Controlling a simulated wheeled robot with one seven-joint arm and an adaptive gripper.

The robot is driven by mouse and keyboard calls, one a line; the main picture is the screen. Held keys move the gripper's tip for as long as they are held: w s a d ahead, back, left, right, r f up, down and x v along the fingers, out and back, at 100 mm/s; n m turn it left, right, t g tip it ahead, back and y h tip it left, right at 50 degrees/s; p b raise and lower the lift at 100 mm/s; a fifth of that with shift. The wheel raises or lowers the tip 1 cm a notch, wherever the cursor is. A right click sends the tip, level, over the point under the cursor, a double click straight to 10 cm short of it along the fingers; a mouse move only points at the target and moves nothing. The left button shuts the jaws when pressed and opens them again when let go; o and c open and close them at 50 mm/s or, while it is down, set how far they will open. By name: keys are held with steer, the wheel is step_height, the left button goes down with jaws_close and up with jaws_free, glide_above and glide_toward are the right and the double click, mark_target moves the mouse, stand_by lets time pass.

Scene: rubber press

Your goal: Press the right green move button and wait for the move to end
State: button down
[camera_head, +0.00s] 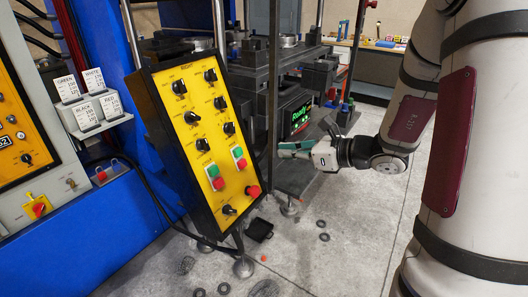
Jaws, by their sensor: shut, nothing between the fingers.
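A tilted yellow control panel (202,128) in a black frame stands left of centre, labelled "RIGHT" at its top. It has two green-over-red button pairs. The right green button (238,152) sits above a red one, higher than the left green button (212,171). My gripper (281,151), with teal fingers, is shut and empty. It points left towards the panel, to the right of the right green button, and looks apart from it. A screen (299,115) on the press behind shows green text that reads "Ready".
Several black knobs and a red stop button (253,191) share the panel. A blue column (112,85) and another yellow panel (12,130) are at left. Black rings (323,237) and a small black tray (259,229) lie on the grey floor.

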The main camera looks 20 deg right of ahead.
mark_target(241, 152)
steer(key=p+x, duration=0.1)
steer(key=x, duration=1.2)
steer(key=shift+w+a+f, duration=0.1)
steer(key=shift+w+a, duration=0.05)
